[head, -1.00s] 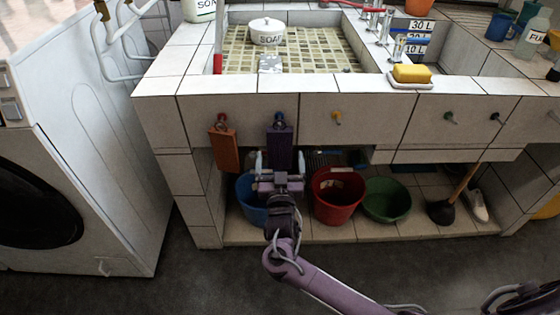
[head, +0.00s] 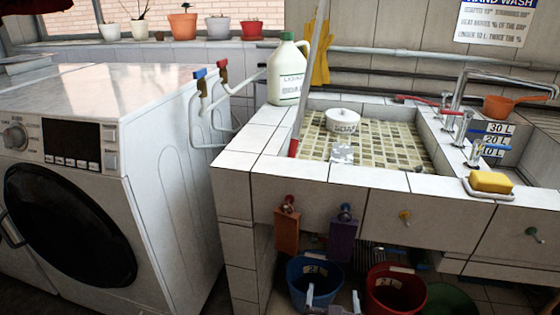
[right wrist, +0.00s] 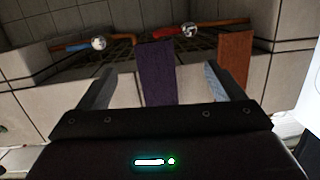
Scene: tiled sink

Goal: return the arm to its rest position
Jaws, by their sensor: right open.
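My right gripper (head: 332,298) shows at the bottom edge of the head view, mostly cut off, in front of the sink's lower opening. In the right wrist view its two fingers (right wrist: 160,85) are spread apart. A purple hanging piece (right wrist: 156,72) shows between them in that view, beyond the fingers and not gripped. The same purple piece (head: 342,240) hangs from a blue-knobbed tap on the sink front. An orange piece (head: 287,230) hangs beside it from a red-knobbed tap. My left gripper is not in view.
The tiled sink (head: 390,180) holds a white soap pot (head: 343,121). Blue (head: 312,272), red (head: 390,292) and green (head: 452,299) containers stand beneath. A white washing machine (head: 170,180) is at left. A yellow sponge (head: 491,182) lies on the rim.

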